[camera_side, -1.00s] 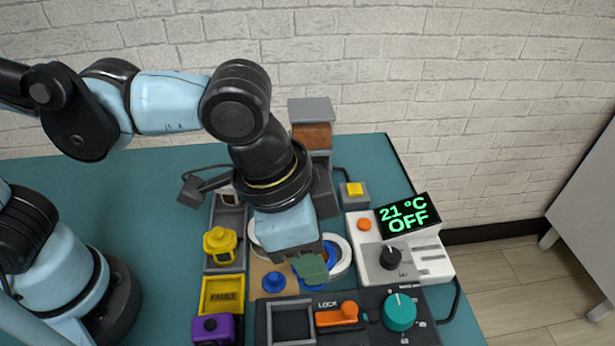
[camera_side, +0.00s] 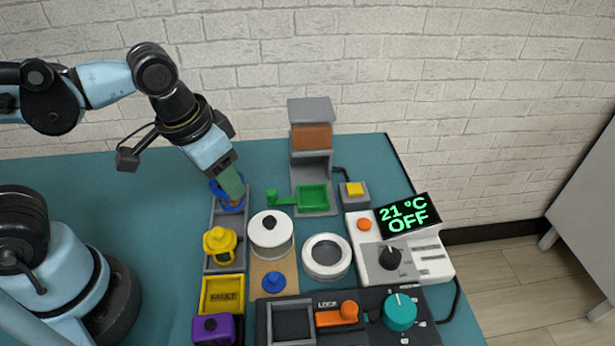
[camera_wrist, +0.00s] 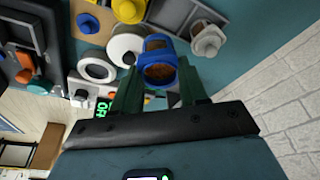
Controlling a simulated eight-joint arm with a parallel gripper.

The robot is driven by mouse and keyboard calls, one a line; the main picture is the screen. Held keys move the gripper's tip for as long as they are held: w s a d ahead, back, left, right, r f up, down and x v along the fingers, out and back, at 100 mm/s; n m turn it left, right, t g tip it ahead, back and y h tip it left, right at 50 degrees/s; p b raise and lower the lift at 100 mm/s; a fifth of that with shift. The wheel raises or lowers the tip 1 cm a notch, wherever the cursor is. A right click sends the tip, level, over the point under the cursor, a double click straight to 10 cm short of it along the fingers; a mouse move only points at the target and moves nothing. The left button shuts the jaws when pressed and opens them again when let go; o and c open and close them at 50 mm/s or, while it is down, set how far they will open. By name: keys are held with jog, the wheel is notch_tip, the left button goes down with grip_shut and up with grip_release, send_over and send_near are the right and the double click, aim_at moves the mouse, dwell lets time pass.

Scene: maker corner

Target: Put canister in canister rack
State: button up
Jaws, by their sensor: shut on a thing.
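My gripper (camera_side: 232,183) is shut on a blue canister (camera_side: 228,204), which is open at the top and holds something brown, as the wrist view (camera_wrist: 158,72) shows. The gripper holds it over the far part of the grey canister rack (camera_side: 213,262). I cannot tell whether the canister touches the rack. A yellow canister (camera_side: 220,246) stands in the near part of the rack. A whitish canister (camera_wrist: 207,39) sits at the rack's far end in the wrist view; the gripper and blue canister hide it in the side view. An empty rack section (camera_wrist: 175,14) lies between them.
A white lidded pot (camera_side: 268,238), a white ring (camera_side: 327,272) and a blue knob (camera_side: 273,283) are right of the rack. A dispenser with a green tray (camera_side: 312,197) stands behind. A yellow fault bin (camera_side: 221,296) and purple block (camera_side: 213,328) are in front.

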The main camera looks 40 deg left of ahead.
aim_at(221, 205)
jog(key=shift+n, duration=0.4)
jog(key=shift+s+a+f, duration=0.1)
jog(key=shift+a+f, duration=0.3)
jog(key=shift+f, duration=0.8)
jog(key=shift+a+f, duration=0.45)
jog(key=shift+f, duration=0.7)
jog(key=shift+s+a+f, duration=0.1)
jog(key=shift+a+f, duration=0.3)
jog(key=shift+f, duration=0.8)
jog(key=shift+f, duration=0.55)
jog(key=o, duration=1.2)
jog(key=shift+r, duration=3.55)
jog(key=w+a+r+t, duration=0.1)
jog(key=w+a+t, duration=0.1)
jog(key=w+a+r+t, duration=0.2)
jog(key=shift+a+n, duration=0.15)
jog(key=shift+n, duration=0.25)
